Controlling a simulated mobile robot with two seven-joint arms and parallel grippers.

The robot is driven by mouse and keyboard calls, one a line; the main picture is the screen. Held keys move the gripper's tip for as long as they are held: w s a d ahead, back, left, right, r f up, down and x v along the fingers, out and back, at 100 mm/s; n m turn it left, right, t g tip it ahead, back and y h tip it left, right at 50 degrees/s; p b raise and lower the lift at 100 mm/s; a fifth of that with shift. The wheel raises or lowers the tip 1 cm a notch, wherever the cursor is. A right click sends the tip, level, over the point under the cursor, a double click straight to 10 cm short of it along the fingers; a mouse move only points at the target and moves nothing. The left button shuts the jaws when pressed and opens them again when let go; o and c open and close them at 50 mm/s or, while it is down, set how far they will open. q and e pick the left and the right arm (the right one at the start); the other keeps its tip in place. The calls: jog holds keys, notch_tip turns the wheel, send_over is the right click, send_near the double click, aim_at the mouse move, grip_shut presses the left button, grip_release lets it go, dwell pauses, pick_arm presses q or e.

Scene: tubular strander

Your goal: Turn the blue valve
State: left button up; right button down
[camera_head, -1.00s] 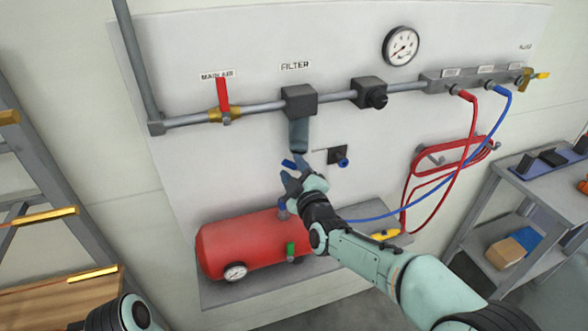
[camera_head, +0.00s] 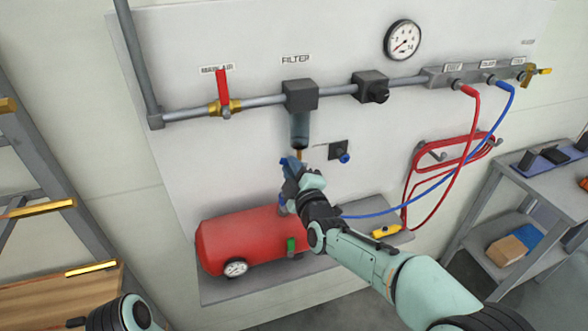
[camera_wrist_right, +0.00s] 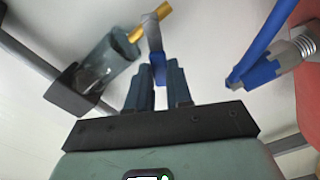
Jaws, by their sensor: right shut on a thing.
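The blue valve (camera_wrist_right: 158,66) is a small blue handle on a grey lever by the brass drain stem (camera_wrist_right: 152,20), under the clear filter bowl (camera_wrist_right: 108,60). In the head view the bowl (camera_head: 300,130) hangs below the dark filter block, with the brass stem at its bottom. My right gripper (camera_wrist_right: 158,82) is shut on the blue handle, one finger on each side. In the head view my right gripper (camera_head: 290,168) is just below the bowl and largely hides the handle. Part of my left arm shows at the bottom left; its gripper is out of view.
A red tank (camera_head: 240,238) stands on a shelf below. A blue hose (camera_wrist_right: 262,42) with a fitting lies right of my gripper in the wrist view. The red main air lever (camera_head: 222,88) points up. Pipes, a regulator (camera_head: 371,88) and a gauge (camera_head: 403,40) are above.

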pick_arm(q)
jog(key=shift+s+f+b, duration=0.3)
jog(key=shift+f+b, duration=0.2)
jog(key=shift+f, duration=0.1)
jog(key=shift+s+f+b, duration=0.25)
jog(key=shift+f+b, duration=0.2)
jog(key=shift+f, duration=0.15)
pick_arm(e)
jog(key=shift+a+f+n, duration=0.1)
jog(key=shift+f+n, duration=0.3)
jog(key=shift+n, duration=0.55)
jog(key=shift+a+f+n, duration=0.1)
jog(key=shift+f+n, duration=0.25)
jog(key=shift+n, duration=0.55)
jog(key=shift+a+f+n, duration=0.1)
jog(key=shift+f+n, duration=0.3)
jog(key=shift+n, duration=0.55)
jog(key=shift+d, duration=0.1)
jog(key=c, duration=1)
grip_release()
jog(key=shift+s, duration=0.1)
pick_arm(q)
jog(key=shift+s+f+b, duration=0.25)
jog(key=shift+f+b, duration=0.2)
jog(key=shift+f, duration=0.05)
pick_arm(e)
jog(key=v, duration=1.3)
jog(key=shift+s, duration=0.15)
